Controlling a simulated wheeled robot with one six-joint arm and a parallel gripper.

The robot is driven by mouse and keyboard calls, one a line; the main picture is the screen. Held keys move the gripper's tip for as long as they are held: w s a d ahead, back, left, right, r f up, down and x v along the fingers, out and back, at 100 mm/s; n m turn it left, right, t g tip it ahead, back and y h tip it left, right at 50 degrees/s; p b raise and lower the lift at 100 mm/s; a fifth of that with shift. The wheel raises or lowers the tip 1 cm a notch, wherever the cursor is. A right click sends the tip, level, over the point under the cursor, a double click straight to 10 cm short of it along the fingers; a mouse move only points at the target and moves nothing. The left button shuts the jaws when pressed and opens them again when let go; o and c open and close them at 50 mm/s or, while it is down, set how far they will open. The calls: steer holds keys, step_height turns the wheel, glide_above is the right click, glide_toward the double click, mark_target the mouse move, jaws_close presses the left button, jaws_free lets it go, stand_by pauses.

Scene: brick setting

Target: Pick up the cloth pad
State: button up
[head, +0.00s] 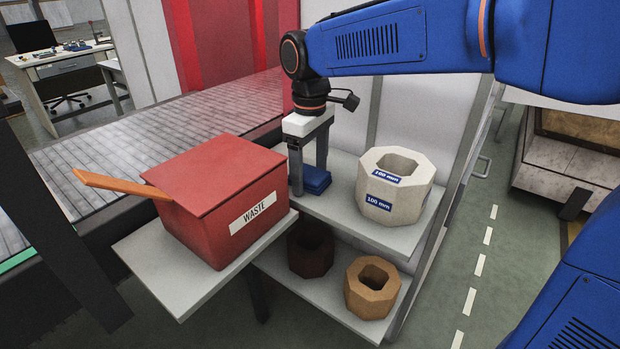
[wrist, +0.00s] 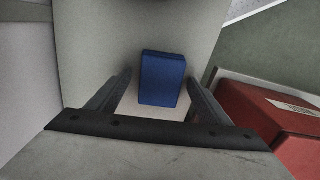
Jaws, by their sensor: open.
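The cloth pad (head: 315,180) is a small blue block-like pad on the upper grey shelf, between the red waste box and the pale octagonal ring. My gripper (head: 309,185) points down at it, with its fingers open. In the wrist view, the pad (wrist: 162,79) lies between and slightly beyond the two dark fingers of my gripper (wrist: 162,88). Gaps show on both sides, and the fingers do not appear to touch it. In the head view, a finger hides part of the pad's left side.
The red waste box (head: 213,196) stands close on the left, with an orange-brown strip (head: 115,184) sticking out. The pale 100 mm ring (head: 393,190) stands on the right. A dark ring (head: 310,250) and a tan ring (head: 371,290) sit on the lower shelf (head: 330,303).

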mark_target(310, 173)
steer(key=c, duration=1.1)
steer(key=shift+r, duration=0.15)
steer(key=shift+c, duration=0.2)
step_height(310, 173, up, 10)
steer(key=shift+o, duration=1.3)
steer(key=shift+c, duration=0.8)
steer(key=shift+s, duration=0.15)
